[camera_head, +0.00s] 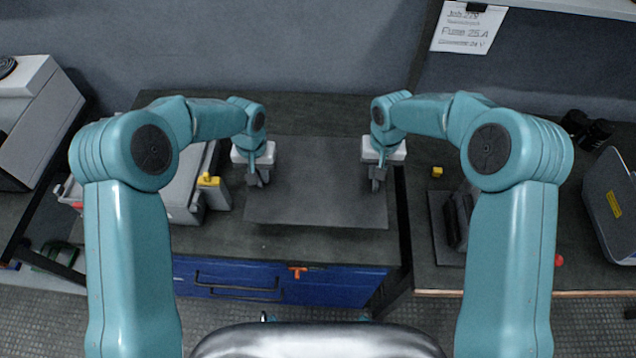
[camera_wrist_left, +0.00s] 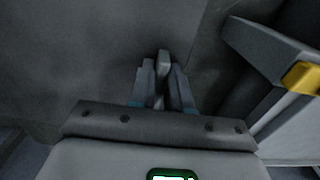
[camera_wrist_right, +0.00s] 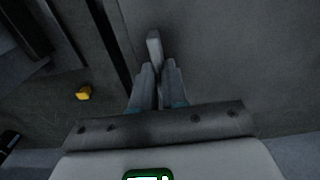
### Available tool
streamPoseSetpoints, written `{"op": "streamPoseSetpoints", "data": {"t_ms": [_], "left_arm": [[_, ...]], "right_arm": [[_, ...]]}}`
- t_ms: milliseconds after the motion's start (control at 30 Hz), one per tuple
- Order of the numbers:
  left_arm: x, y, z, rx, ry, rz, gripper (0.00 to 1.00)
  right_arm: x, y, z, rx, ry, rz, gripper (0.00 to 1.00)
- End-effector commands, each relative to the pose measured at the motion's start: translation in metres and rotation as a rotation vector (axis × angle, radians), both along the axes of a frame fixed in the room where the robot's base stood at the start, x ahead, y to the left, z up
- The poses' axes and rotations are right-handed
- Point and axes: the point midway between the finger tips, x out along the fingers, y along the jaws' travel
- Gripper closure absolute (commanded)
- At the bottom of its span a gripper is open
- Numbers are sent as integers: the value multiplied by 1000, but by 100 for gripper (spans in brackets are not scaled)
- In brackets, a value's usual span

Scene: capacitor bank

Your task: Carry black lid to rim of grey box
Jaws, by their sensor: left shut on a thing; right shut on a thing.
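The black lid (camera_head: 315,190) is a flat dark panel in the middle of the head view, roughly level. My left gripper (camera_head: 260,180) is shut on an upright grey grip near the lid's left edge; it also shows in the left wrist view (camera_wrist_left: 163,80). My right gripper (camera_head: 376,182) is shut on a similar grip near the right edge, seen also in the right wrist view (camera_wrist_right: 157,75). The grey box (camera_head: 186,200) stands left of the lid, partly hidden by my left arm. The lid's height above the bench is hard to tell.
The dark bench (camera_head: 330,105) has a blue drawer front (camera_head: 330,285) below. Right of a gap is another worktop with a small yellow block (camera_head: 437,171), a dark mat (camera_head: 440,228) and a red knob (camera_head: 559,260).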

Motion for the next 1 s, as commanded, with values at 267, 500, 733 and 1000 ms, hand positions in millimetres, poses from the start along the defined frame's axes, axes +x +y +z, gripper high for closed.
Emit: {"op": "streamPoseSetpoints", "data": {"t_ms": [267,500,733,1000], "left_arm": [[0,0,1,0,-1,0,100],[-13,0,3,1,-1,-1,100],[-43,0,5,0,0,-2,100],[-77,0,8,0,-2,-1,100]], "right_arm": [[0,0,1,0,-1,0,100],[-13,0,3,0,-1,1,100],[-43,0,5,0,0,2,100],[-77,0,8,0,-1,1,100]]}}
